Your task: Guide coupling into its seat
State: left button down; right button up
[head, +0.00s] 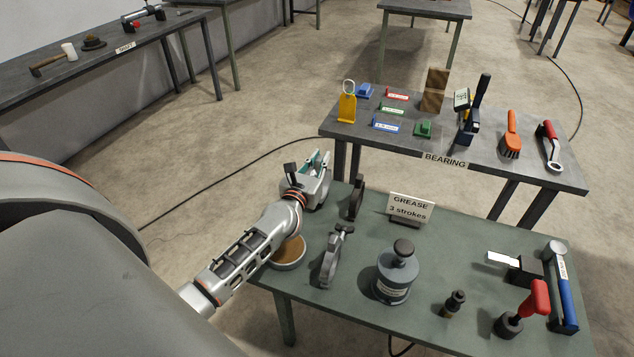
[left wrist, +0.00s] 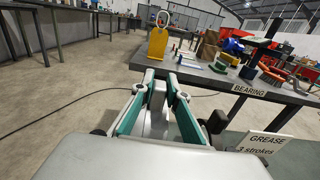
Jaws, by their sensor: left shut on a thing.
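My left gripper (head: 318,165) is at the far left end of the green table, over its back left corner. Its teal-lined fingers also show in the left wrist view (left wrist: 163,82). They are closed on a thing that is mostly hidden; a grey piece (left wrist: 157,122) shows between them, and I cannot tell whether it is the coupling. A dark upright bracket (head: 356,197) stands just right of the gripper, and a grey upright bracket (head: 334,257) stands nearer. I cannot make out the coupling's seat for sure. My right gripper is not in view.
The green table holds a GREASE sign (head: 409,208), a grey canister (head: 397,272), a small dark fitting (head: 454,303), a red-handled tool (head: 527,308) and a blue-handled hammer (head: 563,290). A brown-filled dish (head: 288,253) lies beside my left forearm. The BEARING table (head: 460,150) stands behind.

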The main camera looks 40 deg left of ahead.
pick_arm(q)
jog(key=shift+r+p, duration=0.3)
jog(key=shift+r, duration=0.6)
jog(key=shift+r+p, duration=1.4)
jog(key=shift+r, duration=0.05)
jog(key=shift+r+p, duration=2.2)
